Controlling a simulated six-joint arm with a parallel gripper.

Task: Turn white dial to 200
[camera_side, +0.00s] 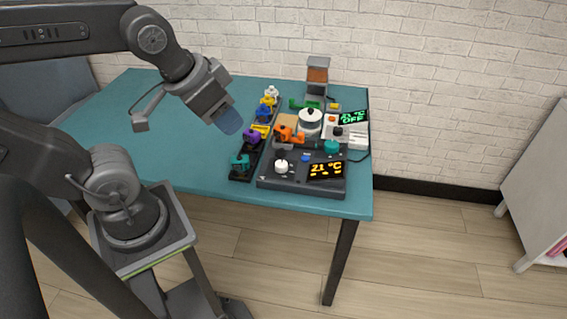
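The white dial (282,167) is a small knob at the front left of a dark control unit (300,184) on the teal table. An amber display (326,170) on that unit's right side seems to read 21 °C. My gripper (229,121) is in the air above the table, left of and higher than the dial, apart from it. A bluish rounded piece shows at its end. Its fingers are not clearly seen, so I cannot tell whether it is open. The dial's pointer mark is too small to make out.
A black rack (242,174) with several coloured pieces runs along the unit's left. Behind the dial stand an orange part (289,134), a white pot-like item (310,122), a teal knob (331,147) and a green display (353,117) reading OFF. The table's left side is clear.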

